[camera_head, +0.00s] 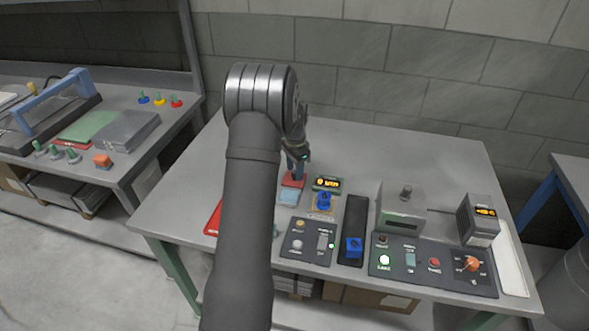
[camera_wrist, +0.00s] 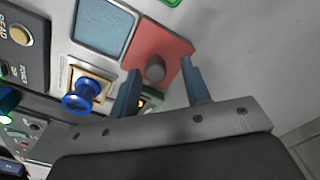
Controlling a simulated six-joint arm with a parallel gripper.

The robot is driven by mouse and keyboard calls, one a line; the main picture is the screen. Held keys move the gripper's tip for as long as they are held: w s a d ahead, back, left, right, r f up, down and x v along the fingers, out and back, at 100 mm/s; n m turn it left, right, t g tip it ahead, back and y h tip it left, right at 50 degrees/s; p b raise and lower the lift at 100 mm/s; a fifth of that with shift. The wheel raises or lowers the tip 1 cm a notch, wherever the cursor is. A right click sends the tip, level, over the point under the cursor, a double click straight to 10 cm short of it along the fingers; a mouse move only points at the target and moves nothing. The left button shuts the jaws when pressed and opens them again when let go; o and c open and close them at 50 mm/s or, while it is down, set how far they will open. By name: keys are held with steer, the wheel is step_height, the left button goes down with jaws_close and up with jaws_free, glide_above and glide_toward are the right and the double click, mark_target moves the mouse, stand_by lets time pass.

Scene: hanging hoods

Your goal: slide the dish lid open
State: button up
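The dish lid (camera_wrist: 172,47) is a flat red plate with a round grey knob (camera_wrist: 155,69) in the wrist view. A light-blue square dish (camera_wrist: 104,24) with a pale rim lies right beside it and is uncovered. In the head view the red lid (camera_head: 292,181) is behind the blue dish (camera_head: 289,197). My gripper (camera_wrist: 161,72) is open, with one blue finger on each side of the knob and a visible gap on both sides. In the head view my gripper (camera_head: 296,166) points down over the lid, and my arm hides part of the table.
A blue knob (camera_wrist: 83,92) on a tan plate stands close to the left finger. The table behind is clear.

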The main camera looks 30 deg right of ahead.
step_height(320, 180, up, 17)
steer(key=shift+r, duration=0.2)
stand_by(0.4)
steer(key=shift+f, duration=0.15)
step_height(320, 180, down, 17)
steer(key=shift+a+f, duration=0.1)
steer(key=shift+f, duration=0.05)
stand_by(0.6)
